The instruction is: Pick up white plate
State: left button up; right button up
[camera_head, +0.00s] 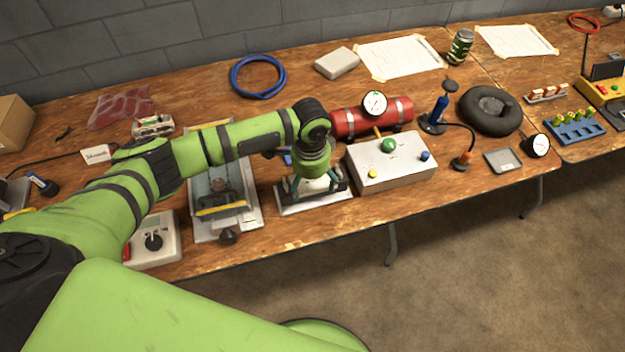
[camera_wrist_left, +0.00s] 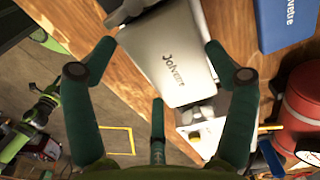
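In the left wrist view a pale grey-white plate (camera_wrist_left: 168,55) with dark lettering lies in front of my left gripper. Below it part of another white piece (camera_wrist_left: 200,128) shows between the fingers. In the head view my left gripper (camera_head: 316,190) points down over a white flat piece (camera_head: 312,203) near the table's front edge and hides much of it. In the left wrist view the fingers of this gripper (camera_wrist_left: 160,80) are spread wide, with nothing clamped between them. Whether a fingertip touches the plate cannot be told. My right gripper is not in view.
A white control box (camera_head: 392,166) stands close to the right of the left gripper, with a red cylinder (camera_head: 358,120) behind it. A metal device (camera_head: 203,228) stands to the left. A blue lettered piece (camera_wrist_left: 288,22) shows in the left wrist view.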

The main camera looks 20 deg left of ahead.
aim_at(312, 185)
pick_arm(q)
jog(key=shift+c, duration=0.3)
jog(key=shift+r, duration=0.7)
notch_tip(312, 185, up, 3)
jog(key=shift+w+d+f+b, duration=0.1)
jog(key=shift+b, duration=0.35)
jog(key=w+d+r+b, duration=0.3)
jog(key=w+d+r, duration=0.2)
jog(key=d, duration=0.5)
jog(key=shift+w+r, duration=0.2)
jog(key=shift+r, duration=0.7)
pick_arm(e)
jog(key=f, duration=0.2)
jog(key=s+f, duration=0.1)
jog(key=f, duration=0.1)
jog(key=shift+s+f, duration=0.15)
